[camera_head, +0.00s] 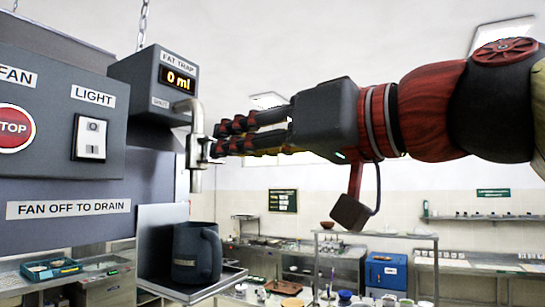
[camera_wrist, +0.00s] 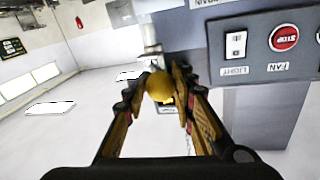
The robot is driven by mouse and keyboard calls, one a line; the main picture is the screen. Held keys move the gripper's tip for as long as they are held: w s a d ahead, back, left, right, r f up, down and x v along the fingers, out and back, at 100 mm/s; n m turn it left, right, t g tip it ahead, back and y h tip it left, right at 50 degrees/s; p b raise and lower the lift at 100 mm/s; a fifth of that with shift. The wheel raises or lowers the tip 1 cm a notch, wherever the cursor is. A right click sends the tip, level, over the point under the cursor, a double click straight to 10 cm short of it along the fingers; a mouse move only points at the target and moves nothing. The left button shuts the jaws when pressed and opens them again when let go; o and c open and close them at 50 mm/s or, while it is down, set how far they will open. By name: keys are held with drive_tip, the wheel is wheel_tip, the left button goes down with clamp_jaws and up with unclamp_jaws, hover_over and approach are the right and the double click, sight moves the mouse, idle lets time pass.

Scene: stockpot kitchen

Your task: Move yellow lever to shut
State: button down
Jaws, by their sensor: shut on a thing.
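The yellow lever's round knob (camera_wrist: 160,87) shows between my fingertips in the wrist view. In the head view the lever is hidden behind my fingers. My gripper (camera_head: 217,138) reaches in from the right, level, with its fingertips beside the metal drain pipe (camera_head: 196,150); it also shows in the wrist view (camera_wrist: 158,78), its fingers closed around the knob. The pipe comes out of the dark fat trap box (camera_head: 145,75), whose display reads 0 ml and which carries a small "SHUT" label (camera_head: 160,102).
A dark mug (camera_head: 188,255) stands on a metal shelf (camera_head: 215,284) below the pipe. The hood panel (camera_head: 50,150) at left has a red STOP button (camera_head: 14,128), a light switch (camera_head: 90,138) and a "FAN OFF TO DRAIN" sign. Counters lie farther back.

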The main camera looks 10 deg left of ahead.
drive_tip(key=shift+s+a+f, duration=0.1)
drive_tip(key=shift+s+a, duration=0.2)
drive_tip(key=shift+s, duration=0.1)
drive_tip(key=shift+s+a+b, duration=0.1)
drive_tip(key=shift+a+b, duration=0.05)
drive_tip(key=shift+b, duration=0.15)
drive_tip(key=c, duration=1.7)
unclamp_jaws()
drive_tip(key=shift+s+a, duration=0.15)
drive_tip(key=shift+o, duration=1.1)
drive_tip(key=v, duration=1.2)
